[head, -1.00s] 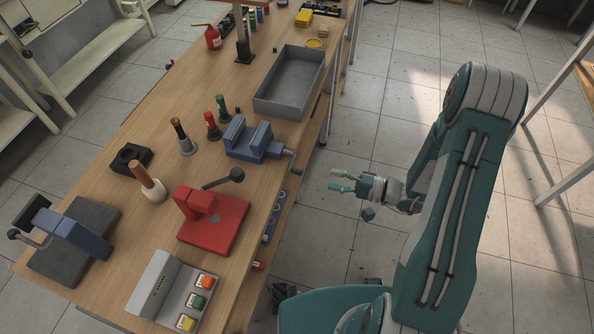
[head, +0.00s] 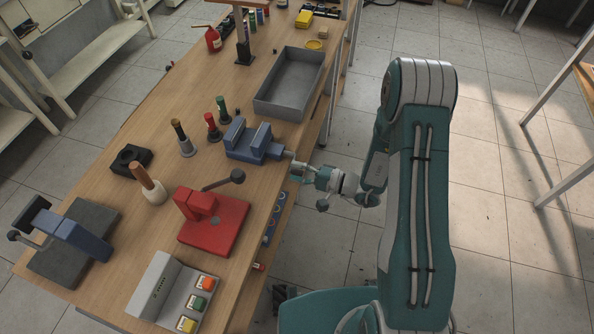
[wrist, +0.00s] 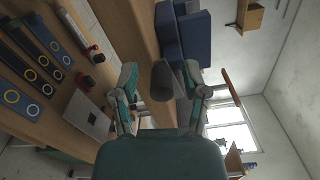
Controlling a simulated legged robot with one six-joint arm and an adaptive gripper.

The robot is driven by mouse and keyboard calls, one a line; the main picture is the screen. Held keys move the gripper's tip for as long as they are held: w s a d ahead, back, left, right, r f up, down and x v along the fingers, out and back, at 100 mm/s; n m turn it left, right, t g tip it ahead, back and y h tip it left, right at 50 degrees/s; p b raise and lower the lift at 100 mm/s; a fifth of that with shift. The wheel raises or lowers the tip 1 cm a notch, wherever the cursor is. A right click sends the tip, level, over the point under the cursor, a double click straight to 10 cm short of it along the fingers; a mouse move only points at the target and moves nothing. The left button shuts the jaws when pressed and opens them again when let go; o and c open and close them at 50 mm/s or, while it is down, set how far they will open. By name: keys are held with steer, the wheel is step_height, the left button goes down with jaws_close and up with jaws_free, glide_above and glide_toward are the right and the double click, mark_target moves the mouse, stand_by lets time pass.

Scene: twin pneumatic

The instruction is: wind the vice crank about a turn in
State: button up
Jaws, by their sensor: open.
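The blue vice (head: 246,140) stands at the right edge of the wooden bench, its screw end pointing out over the edge. My gripper (head: 297,170) is just off the bench edge, close to that screw end.
A grey metal tray (head: 262,104) sits behind the vice. A red base with a lever (head: 222,228) stands in front of it, and several tools with coloured handles (head: 210,122) stand to its left.

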jaws_close()
steer(key=shift+r+m, duration=0.1)
steer(key=shift+m, duration=0.3)
stand_by(0.6)
steer(key=m, duration=0.1)
steer(key=r+m, duration=0.1)
steer(key=m, duration=0.1)
steer(key=shift+r+m, duration=0.15)
steer(key=shift+m, duration=0.15)
steer(key=m, duration=0.1)
steer(key=r+m, duration=0.1)
steer(key=m, duration=0.1)
steer(key=shift+w+d+r, duration=0.1)
steer(key=shift+w+r, duration=0.1)
steer(key=shift+w, duration=0.05)
steer(key=w+d+m, duration=0.1)
steer(key=w+m, duration=0.2)
steer(key=m, duration=1)
steer(key=w+d+m, duration=0.1)
steer(key=w+m, duration=0.3)
steer(key=m, duration=0.9)
steer(key=shift+d+f, duration=0.2)
steer(key=shift+d, duration=0.1)
